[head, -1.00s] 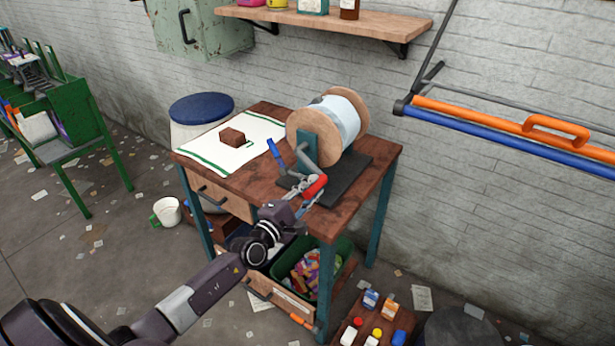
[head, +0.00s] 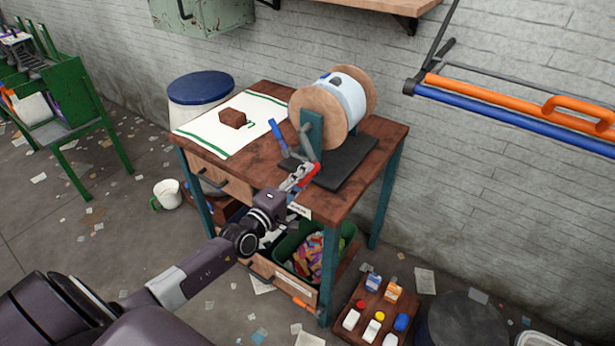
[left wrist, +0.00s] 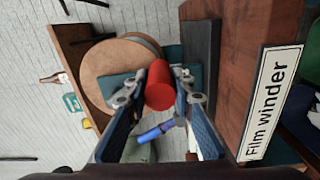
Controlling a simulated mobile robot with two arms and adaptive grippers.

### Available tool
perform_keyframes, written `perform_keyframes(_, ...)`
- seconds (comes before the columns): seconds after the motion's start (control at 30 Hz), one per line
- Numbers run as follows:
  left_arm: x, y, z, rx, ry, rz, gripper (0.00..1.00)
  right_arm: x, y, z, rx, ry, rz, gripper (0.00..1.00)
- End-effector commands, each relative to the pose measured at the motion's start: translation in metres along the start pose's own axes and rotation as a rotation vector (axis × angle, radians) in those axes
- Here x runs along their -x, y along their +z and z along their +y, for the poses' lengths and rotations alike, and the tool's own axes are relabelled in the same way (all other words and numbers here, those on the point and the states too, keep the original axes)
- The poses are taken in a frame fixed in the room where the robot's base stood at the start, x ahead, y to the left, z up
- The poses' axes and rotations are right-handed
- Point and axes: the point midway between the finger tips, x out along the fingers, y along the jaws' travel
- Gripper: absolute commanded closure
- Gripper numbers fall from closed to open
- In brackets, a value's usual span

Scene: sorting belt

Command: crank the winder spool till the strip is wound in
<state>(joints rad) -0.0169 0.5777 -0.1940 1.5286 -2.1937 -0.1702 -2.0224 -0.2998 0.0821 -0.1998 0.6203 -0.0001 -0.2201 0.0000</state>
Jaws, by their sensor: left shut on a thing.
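The film winder's spool has round wooden flanges (head: 318,112) and pale blue-white film (head: 352,98) wound between them. A dark patch shows on top of the film. The spool stands on a dark base plate (head: 345,163) on the wooden bench. Its grey crank arm (head: 306,142) hangs downward to a red handle (head: 313,172). My left gripper (head: 303,177) is shut on that handle. In the left wrist view the red handle (left wrist: 158,88) sits between the two fingers. A blue-handled lever (head: 277,134) stands left of the crank. No loose strip end can be made out. My right gripper is not in view.
A brown block (head: 232,118) lies on a white green-striped cloth (head: 205,132) left of the winder. A "Film winder" label (left wrist: 270,100) is on the bench edge. A crate of wrappers (head: 305,255) sits below. An orange and blue rail (head: 500,95) juts out at right.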

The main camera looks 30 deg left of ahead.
Motion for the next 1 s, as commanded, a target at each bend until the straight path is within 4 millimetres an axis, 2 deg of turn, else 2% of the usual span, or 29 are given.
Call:
perform_keyframes(0.03,0.001,-0.001,-0.006,-0.025,-0.006,-0.002,1.0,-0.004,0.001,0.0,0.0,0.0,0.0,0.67)
perform_keyframes(0.3,0.001,-0.011,-0.013,-0.161,-0.007,-0.002,1.0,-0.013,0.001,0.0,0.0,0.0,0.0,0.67)
perform_keyframes(1.0,0.001,-0.046,-0.021,-0.511,-0.007,-0.003,1.0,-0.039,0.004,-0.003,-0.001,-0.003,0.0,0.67)
